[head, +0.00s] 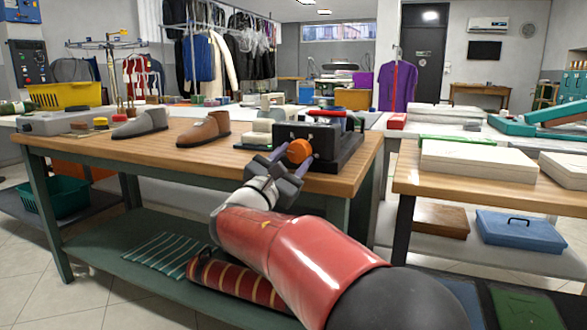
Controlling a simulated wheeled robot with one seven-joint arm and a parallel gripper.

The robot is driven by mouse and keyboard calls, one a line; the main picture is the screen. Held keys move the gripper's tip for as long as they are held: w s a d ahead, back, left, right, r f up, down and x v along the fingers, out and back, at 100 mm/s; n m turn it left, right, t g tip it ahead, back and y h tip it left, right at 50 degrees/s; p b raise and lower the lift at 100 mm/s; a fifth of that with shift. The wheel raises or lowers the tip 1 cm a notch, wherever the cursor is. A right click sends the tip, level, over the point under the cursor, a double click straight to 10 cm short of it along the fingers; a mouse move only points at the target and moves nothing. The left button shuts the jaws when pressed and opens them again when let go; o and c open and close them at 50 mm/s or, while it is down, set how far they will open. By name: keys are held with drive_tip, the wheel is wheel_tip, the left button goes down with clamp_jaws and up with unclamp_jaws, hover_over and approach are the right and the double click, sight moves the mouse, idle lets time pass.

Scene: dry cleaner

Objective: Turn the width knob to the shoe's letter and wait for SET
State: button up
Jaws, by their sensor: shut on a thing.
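The orange width knob (299,149) sits on the front face of a black machine (349,147) at the right end of the wooden workbench. My gripper (290,158) is at the knob, with a finger on either side, shut on it. A brown shoe (205,130) and a grey shoe (141,124) stand on the bench to the left, apart from the machine. I cannot read any letter on the shoes or the knob, and no SET display can be read. My gripper and arm hide part of the machine's lower front.
Small cream blocks (258,132) stand just left of the machine. A second table (420,182) with stacked white boards (478,160) is at the right. The wooden bench (160,151) has clear surface along its front. Rolled striped fabric (238,281) lies on the lower shelf.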

drive_tip(key=m+g, duration=0.1)
drive_tip(key=m, duration=0.1)
drive_tip(key=m+g+h, duration=0.1)
drive_tip(key=m, duration=0.2)
drive_tip(key=m+b, duration=0.1)
drive_tip(key=m, duration=0.1)
drive_tip(key=shift+w+a+r+g+h, duration=0.1)
drive_tip(key=shift+a+r+g+h, duration=0.05)
drive_tip(key=shift+a+g+h, duration=0.2)
drive_tip(key=m+g, duration=0.1)
drive_tip(key=m, duration=0.3)
drive_tip(key=m+g, duration=0.1)
drive_tip(key=m, duration=0.2)
drive_tip(key=shift+r+g, duration=0.35)
drive_tip(key=m, duration=0.1)
drive_tip(key=m+y, duration=0.1)
drive_tip(key=m, duration=0.1)
drive_tip(key=m+g+y, duration=0.1)
drive_tip(key=shift+r+m, duration=0.25)
drive_tip(key=shift+m, duration=0.15)
drive_tip(key=m+y, duration=0.1)
drive_tip(key=m, duration=0.1)
drive_tip(key=m+y+b, duration=0.1)
drive_tip(key=m, duration=0.1)
drive_tip(key=shift+d+r+g, duration=0.15)
drive_tip(key=shift+d+g, duration=0.05)
drive_tip(key=shift+g, duration=0.1)
drive_tip(key=o, duration=1)
drive_tip(key=shift+r, duration=0.1)
